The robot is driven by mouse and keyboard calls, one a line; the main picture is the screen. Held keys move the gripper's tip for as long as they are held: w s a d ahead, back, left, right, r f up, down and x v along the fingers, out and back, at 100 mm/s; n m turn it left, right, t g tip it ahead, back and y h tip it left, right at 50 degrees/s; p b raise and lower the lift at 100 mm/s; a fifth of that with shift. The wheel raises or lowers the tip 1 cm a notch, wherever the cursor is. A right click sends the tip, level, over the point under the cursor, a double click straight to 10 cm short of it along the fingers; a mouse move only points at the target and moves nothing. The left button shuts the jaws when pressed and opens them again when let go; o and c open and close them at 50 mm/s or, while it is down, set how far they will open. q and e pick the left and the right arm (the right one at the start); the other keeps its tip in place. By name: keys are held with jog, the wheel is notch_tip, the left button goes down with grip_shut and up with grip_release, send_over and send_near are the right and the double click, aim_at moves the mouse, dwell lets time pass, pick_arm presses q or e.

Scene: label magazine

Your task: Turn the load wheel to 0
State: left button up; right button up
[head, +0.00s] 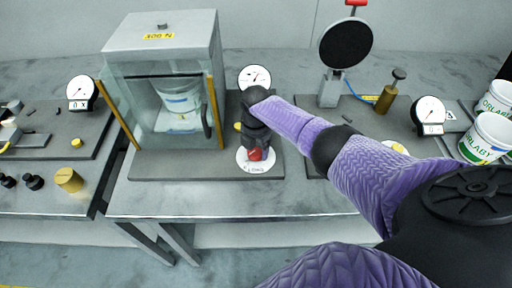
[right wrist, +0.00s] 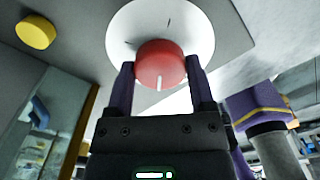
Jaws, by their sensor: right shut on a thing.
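The load wheel is a red knob (head: 255,154) on a white round dial plate (head: 243,167), low on the grey base right of the glass-fronted cabinet. In the right wrist view the red wheel (right wrist: 160,64) shows a white pointer line, and the white dial plate (right wrist: 192,22) lies behind it. My right gripper (right wrist: 160,80) has one finger on each side of the wheel and is shut on it. In the head view my right gripper (head: 257,138) covers part of the wheel. The scale marks are too small to read. My left gripper is not in view.
A gauge (head: 254,77) stands just behind my gripper. The cabinet (head: 160,45) with a bucket inside is close on the left. A yellow button (right wrist: 36,31) sits beside the dial plate. A black disc stand (head: 345,44) and white buckets (head: 488,138) are at right.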

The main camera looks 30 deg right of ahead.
aim_at(256, 149)
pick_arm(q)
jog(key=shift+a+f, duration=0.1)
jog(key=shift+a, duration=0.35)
pick_arm(e)
jog(key=shift+w+n, duration=0.1)
jog(key=shift+n, duration=0.7)
jog(key=shift+r, duration=0.1)
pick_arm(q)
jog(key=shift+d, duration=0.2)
pick_arm(e)
jog(key=o, duration=0.9)
jog(key=shift+c, duration=0.2)
jog(key=o, duration=0.4)
jog(key=shift+c, duration=0.2)
pick_arm(q)
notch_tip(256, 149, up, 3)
jog(key=p, duration=0.3)
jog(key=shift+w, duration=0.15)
pick_arm(e)
notch_tip(256, 149, up, 10)
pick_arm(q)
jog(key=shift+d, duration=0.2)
